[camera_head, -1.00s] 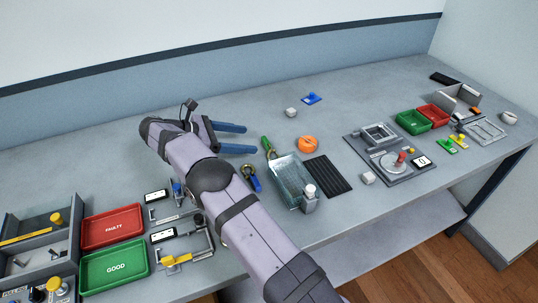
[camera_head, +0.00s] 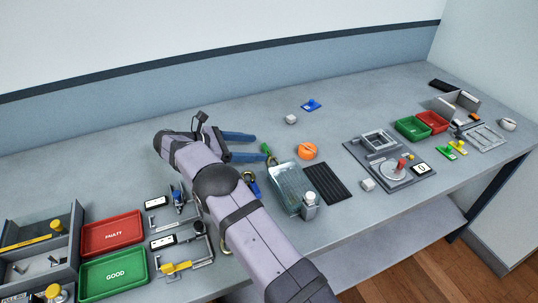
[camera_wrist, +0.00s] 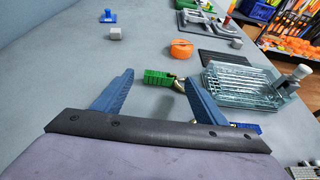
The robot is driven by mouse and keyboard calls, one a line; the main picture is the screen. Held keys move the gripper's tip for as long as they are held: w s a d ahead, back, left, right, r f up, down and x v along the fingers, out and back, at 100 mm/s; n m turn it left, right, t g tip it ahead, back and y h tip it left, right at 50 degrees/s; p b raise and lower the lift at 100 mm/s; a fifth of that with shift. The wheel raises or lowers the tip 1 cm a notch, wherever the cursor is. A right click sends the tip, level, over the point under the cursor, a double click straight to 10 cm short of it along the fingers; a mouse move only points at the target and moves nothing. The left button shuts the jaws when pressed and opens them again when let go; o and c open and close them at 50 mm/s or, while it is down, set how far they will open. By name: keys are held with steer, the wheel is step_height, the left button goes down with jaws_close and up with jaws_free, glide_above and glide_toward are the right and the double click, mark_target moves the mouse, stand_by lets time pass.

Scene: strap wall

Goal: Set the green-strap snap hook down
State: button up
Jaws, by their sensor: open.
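The green-strap snap hook lies on the bench, its green strap (camera_head: 265,148) just beyond my fingertips. In the wrist view the green strap (camera_wrist: 158,78) shows ahead between my two blue fingers, with its metal hook (camera_wrist: 179,86) at its right end, near the right fingertip. My gripper (camera_head: 260,148) is open and low over the bench, with nothing held between the fingers. It also shows in the wrist view (camera_wrist: 160,82). I cannot tell whether a finger touches the hook.
A blue-strap hook (camera_wrist: 247,128) lies beside the right finger, partly hidden. A clear ribbed tray (camera_head: 291,186) with a bottle, a black mat (camera_head: 327,183) and an orange round piece (camera_head: 307,151) stand to the right. The bench behind is mostly clear.

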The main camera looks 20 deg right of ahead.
mark_target(266, 148)
steer(key=shift+p+x, duration=0.35)
steer(key=shift+x, duration=1.4)
steer(key=shift+c, duration=0.3)
steer(key=c, duration=1.3)
steer(key=shift+r+b, duration=0.45)
steer(key=shift+r, duration=4.55)
